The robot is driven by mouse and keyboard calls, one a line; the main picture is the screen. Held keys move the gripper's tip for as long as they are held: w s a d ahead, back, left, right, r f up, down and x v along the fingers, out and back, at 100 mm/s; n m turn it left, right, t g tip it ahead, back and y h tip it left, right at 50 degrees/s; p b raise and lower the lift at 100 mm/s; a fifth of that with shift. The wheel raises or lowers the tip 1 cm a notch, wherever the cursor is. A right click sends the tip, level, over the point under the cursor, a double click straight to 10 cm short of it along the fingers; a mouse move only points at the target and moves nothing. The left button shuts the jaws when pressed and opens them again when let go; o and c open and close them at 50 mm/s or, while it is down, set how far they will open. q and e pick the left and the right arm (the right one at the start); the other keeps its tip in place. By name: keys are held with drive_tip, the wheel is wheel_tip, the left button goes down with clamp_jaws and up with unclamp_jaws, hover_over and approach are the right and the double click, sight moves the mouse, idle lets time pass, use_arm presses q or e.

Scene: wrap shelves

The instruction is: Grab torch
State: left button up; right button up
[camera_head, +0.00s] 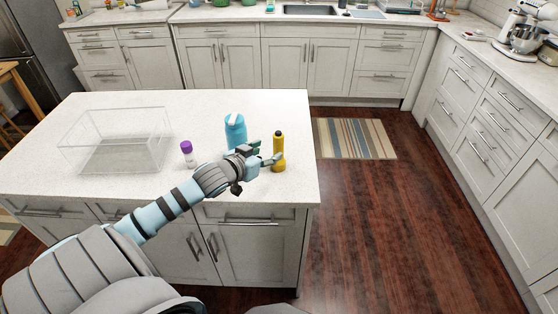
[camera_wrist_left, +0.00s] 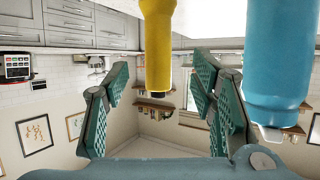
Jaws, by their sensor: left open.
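The yellow torch (camera_head: 279,153) stands upright near the right edge of the white island counter, its dark end up. My left gripper (camera_head: 267,153) is open beside the torch, on its left side. In the left wrist view, which looks upside down, the torch (camera_wrist_left: 157,45) shows between the two open green-padded fingers (camera_wrist_left: 160,85), apart from both. One finger partly overlaps the torch in the head view, so contact cannot be told there. My right gripper is not in view.
A blue bottle (camera_head: 235,131) stands just behind my left gripper; it also looms close in the left wrist view (camera_wrist_left: 280,55). A small purple-capped bottle (camera_head: 187,153) and a clear open box (camera_head: 80,158) stand farther left on the island counter (camera_head: 220,102).

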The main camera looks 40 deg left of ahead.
sight(275, 146)
use_arm(q)
drive_tip(key=x, duration=0.5)
drive_tip(key=b+x, duration=0.1)
drive_tip(key=x, duration=0.1)
drive_tip(key=shift+w+d+r, duration=0.1)
drive_tip(key=shift+w+r, duration=0.15)
drive_tip(key=shift+w, duration=0.2)
drive_tip(key=shift+s, duration=0.1)
clamp_jaws()
